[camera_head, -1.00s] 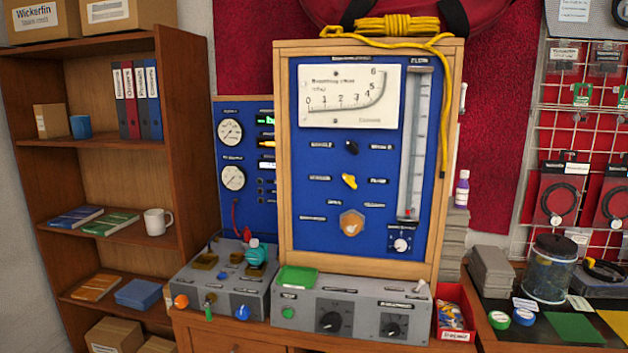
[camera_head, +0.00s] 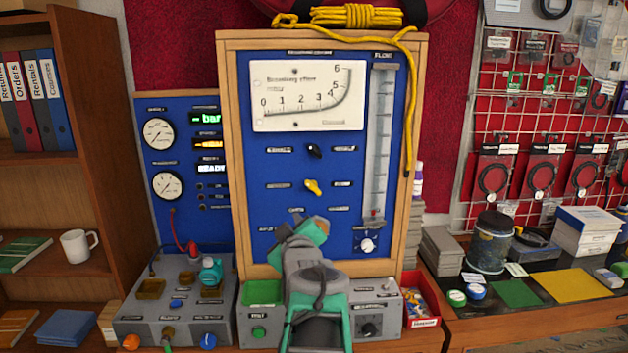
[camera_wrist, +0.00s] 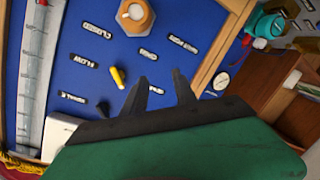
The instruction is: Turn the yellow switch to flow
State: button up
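The yellow switch (camera_head: 313,187) is a small tilted knob on the blue panel (camera_head: 290,160), between two labels. In the wrist view the yellow switch (camera_wrist: 118,77) lies just left of my fingers, and the label FLOW (camera_wrist: 82,60) is to its left. My gripper (camera_head: 304,228) is in front of the panel, below the switch. In the wrist view my gripper (camera_wrist: 161,85) has its two dark fingers apart with nothing between them. They look clear of the switch. One finger partly covers the label on the switch's other side.
A black knob (camera_head: 315,151) sits above the switch. A glass flow tube (camera_head: 379,145) stands at right. Grey control boxes (camera_head: 178,300) lie below, and a wooden frame (camera_head: 417,160) surrounds the panel.

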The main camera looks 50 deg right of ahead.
aim_at(314, 190)
jog(key=s+d+r+h, duration=0.3)
jog(key=s+d+r, duration=0.1)
jog(key=r, duration=0.1)
jog(key=p+x, duration=0.3)
jog(key=x, duration=0.4)
jog(key=shift+d+f, duration=0.1)
jog(key=shift+f, duration=0.1)
jog(key=shift+w+d+f, duration=0.1)
jog(key=shift+w+d, duration=0.15)
jog(key=shift+d, duration=0.05)
grip_shut()
